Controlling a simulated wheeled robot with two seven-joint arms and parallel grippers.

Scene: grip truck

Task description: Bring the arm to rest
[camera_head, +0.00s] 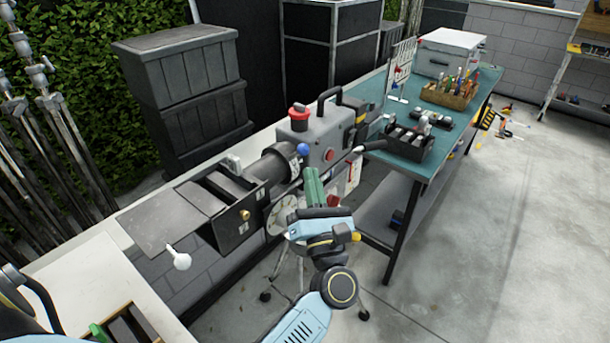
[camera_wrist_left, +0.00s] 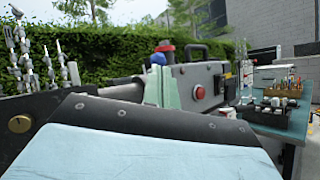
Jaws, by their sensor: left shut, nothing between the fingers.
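My left gripper (camera_head: 313,176) is in the middle of the head view, with its green fingers shut and pointing up. Nothing is between the fingers. The pale blue arm (camera_head: 300,320) behind it comes up from the bottom edge. The fingers also show in the left wrist view (camera_wrist_left: 163,88), close together. They stand in front of a big grey film camera (camera_head: 320,133) with a red knob, a black top handle and an open matte box (camera_head: 237,222). I cannot tell whether they touch it. My right gripper is in neither view.
A teal workbench (camera_head: 452,137) at the right holds a black tray (camera_head: 405,143), a wooden tool box (camera_head: 450,93) and a white case (camera_head: 449,53). A pale counter (camera_head: 75,285) is at the lower left. Grey crates (camera_head: 190,115) stand behind.

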